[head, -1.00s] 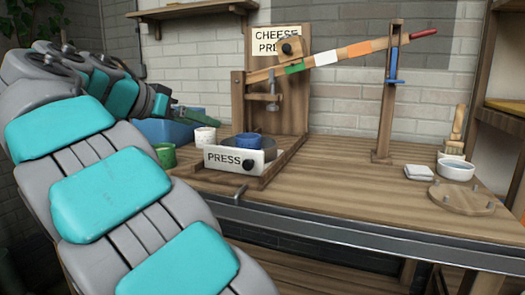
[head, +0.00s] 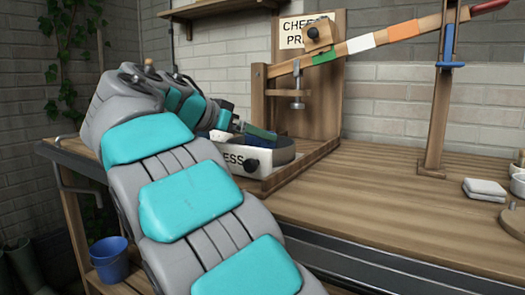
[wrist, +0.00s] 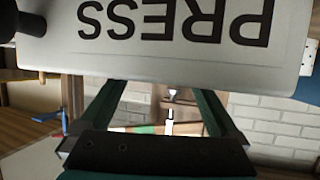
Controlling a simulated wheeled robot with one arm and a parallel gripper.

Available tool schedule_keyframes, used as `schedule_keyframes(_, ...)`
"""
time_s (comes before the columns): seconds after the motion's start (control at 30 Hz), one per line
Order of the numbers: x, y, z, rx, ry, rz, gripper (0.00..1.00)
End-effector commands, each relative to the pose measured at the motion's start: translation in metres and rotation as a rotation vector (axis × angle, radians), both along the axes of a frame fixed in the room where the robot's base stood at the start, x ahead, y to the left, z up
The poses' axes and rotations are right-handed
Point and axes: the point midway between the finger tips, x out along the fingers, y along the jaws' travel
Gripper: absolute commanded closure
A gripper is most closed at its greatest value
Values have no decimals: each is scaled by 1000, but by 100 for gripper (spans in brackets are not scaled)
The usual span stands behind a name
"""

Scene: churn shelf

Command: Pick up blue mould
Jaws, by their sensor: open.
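The white tray marked PRESS (head: 280,160) stands at the foot of the cheese press, partly behind my arm. In the wrist view the tray's labelled front (wrist: 160,45) appears upside down and fills the top, very close. My gripper (head: 262,133) is at the tray, its green fingers over or beside the rim; I cannot tell which. In the wrist view the gripper (wrist: 158,90) is open, with nothing seen between its fingers.
The wooden press post (head: 310,85) and its striped lever (head: 370,40) rise behind and right of the tray. A dark knob (head: 252,165) juts from the tray front. A blue bucket (head: 110,258) stands low at left.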

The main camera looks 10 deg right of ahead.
Motion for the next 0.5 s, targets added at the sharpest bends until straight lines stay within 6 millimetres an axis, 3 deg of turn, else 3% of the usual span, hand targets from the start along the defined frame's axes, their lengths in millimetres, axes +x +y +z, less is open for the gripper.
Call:
schedule_keyframes(0.3,18,-35,-15,1,2,-1,3)
schedule_keyframes(0.5,23,-44,-18,-1,1,-1,3)
